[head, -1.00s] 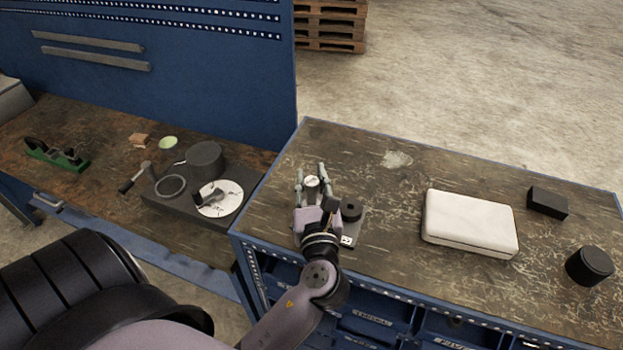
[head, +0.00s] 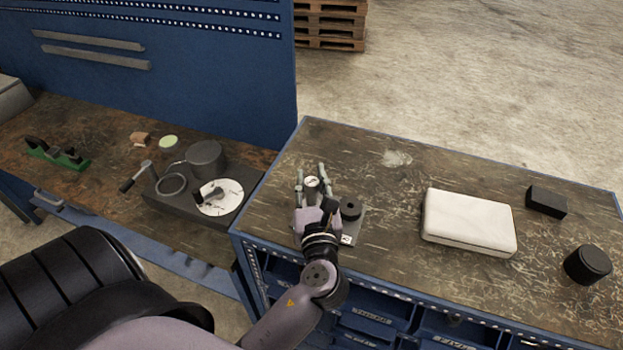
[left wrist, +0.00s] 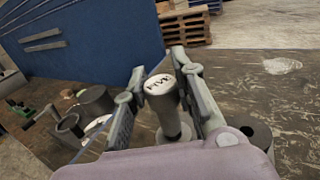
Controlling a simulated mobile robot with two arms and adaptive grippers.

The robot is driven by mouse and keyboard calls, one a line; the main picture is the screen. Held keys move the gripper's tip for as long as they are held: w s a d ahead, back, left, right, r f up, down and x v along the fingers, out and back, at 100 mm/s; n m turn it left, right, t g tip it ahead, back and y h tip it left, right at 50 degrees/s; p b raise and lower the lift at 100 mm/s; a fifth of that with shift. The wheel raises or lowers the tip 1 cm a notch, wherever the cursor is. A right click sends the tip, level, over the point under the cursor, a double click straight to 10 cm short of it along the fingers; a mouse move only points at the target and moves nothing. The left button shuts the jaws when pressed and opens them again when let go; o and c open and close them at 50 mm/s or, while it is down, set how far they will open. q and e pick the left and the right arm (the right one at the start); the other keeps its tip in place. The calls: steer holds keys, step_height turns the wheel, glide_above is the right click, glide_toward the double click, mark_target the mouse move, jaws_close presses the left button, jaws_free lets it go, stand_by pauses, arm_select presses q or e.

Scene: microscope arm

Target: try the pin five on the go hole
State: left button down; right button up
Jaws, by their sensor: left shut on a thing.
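The pin five, with a round white cap marked FIVE, stands roughly upright between the fingers of my left gripper in the left wrist view (left wrist: 160,88). In the head view its pale cap (head: 312,182) shows between the fingertips. My left gripper (head: 311,178) is shut on the pin, over the near left part of the right bench. A black cylinder with a hole in its top (head: 350,208) stands just right of the gripper on a grey plate (head: 358,228); it also shows in the left wrist view (left wrist: 258,136). Whether this is the go hole I cannot read. The pin's lower end is hard to make out. My right gripper is out of view.
A white case (head: 468,222), a black block (head: 546,201) and a black cylinder (head: 588,265) lie farther right. The left bench holds a dark base with a white dial (head: 220,198). The bench top behind the gripper is clear.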

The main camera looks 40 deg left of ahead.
arm_select(q)
steer(key=shift+f, duration=0.65)
stand_by(0.8)
steer(key=shift+r+p, duration=0.85)
steer(key=shift+r, duration=2.75)
